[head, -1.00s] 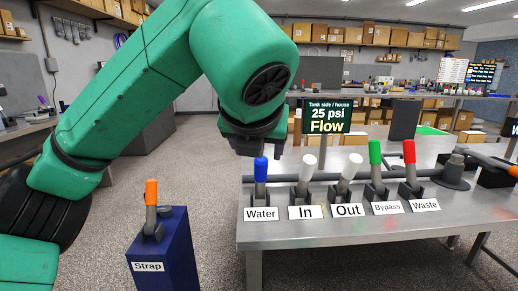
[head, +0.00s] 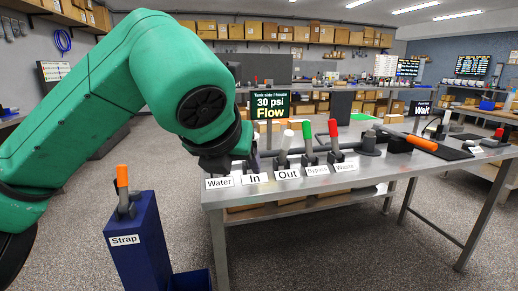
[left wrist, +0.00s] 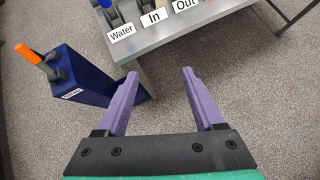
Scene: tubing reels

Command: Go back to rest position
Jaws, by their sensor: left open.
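My left arm comes in from the left in the head view, with its gripper over the left end of the bench (head: 440,170). Its fingers are hidden there. In the left wrist view the purple fingers of my left gripper (left wrist: 160,74) are apart with nothing between them, above the floor beside the bench corner. The Water lever is hidden behind the gripper in the head view. The white Out lever (head: 287,140), green Bypass lever (head: 307,130) and red Waste lever (head: 333,128) stand in a row. My right gripper is not in view.
A blue Strap stand (head: 140,250) with an orange lever (head: 122,176) is left of the bench; it also shows in the left wrist view (left wrist: 85,75). A sign (head: 270,107) reads 30 psi, Flow. An orange-handled bar (head: 422,143) lies on the bench.

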